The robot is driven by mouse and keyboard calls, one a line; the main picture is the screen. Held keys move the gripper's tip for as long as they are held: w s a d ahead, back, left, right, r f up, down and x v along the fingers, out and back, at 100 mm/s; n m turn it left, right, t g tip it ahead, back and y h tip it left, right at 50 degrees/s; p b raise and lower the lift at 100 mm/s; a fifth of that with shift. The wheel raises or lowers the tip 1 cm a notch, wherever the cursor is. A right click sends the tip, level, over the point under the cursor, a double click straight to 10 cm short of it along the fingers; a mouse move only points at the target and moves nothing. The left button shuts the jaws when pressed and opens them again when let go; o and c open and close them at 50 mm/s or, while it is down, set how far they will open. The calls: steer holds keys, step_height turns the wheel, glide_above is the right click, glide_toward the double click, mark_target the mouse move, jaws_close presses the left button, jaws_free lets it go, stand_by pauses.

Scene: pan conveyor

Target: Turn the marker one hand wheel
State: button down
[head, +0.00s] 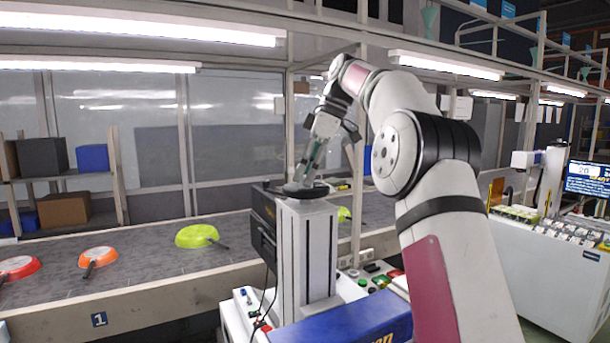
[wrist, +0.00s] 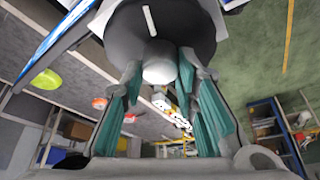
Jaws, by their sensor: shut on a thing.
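The hand wheel is a black disc (head: 298,190) lying on top of a light grey column (head: 307,250). In the wrist view the dark wheel (wrist: 190,28) fills the top middle, with a short white mark on its face and a pale rounded knob (wrist: 159,66) at its near edge. My gripper (head: 307,176) points down at the wheel from above. In the wrist view the teal-padded fingers of my gripper (wrist: 161,72) stand on both sides of the knob, shut on it. The exact finger contact is partly hidden.
A conveyor (head: 150,258) runs behind the column, carrying a red pan (head: 20,267), an orange pan (head: 98,256) and a lime-green pan (head: 196,235). A dark box (head: 263,240) is beside the column. A blue box (head: 345,328) and control buttons sit in front and right.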

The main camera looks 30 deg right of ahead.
stand_by(0.4)
steer(key=c, duration=1.3)
jaws_free()
steer(key=shift+r, duration=0.15)
steer(key=shift+d+r, duration=0.25)
steer(key=shift+r, duration=0.2)
steer(key=s+d, duration=0.2)
steer(key=d, duration=0.1)
steer(key=s+d, duration=0.2)
steer(key=d, duration=0.1)
steer(key=s+d, duration=0.2)
steer(key=d, duration=0.2)
steer(key=shift+s+d, duration=0.1)
steer(key=shift+s, duration=0.1)
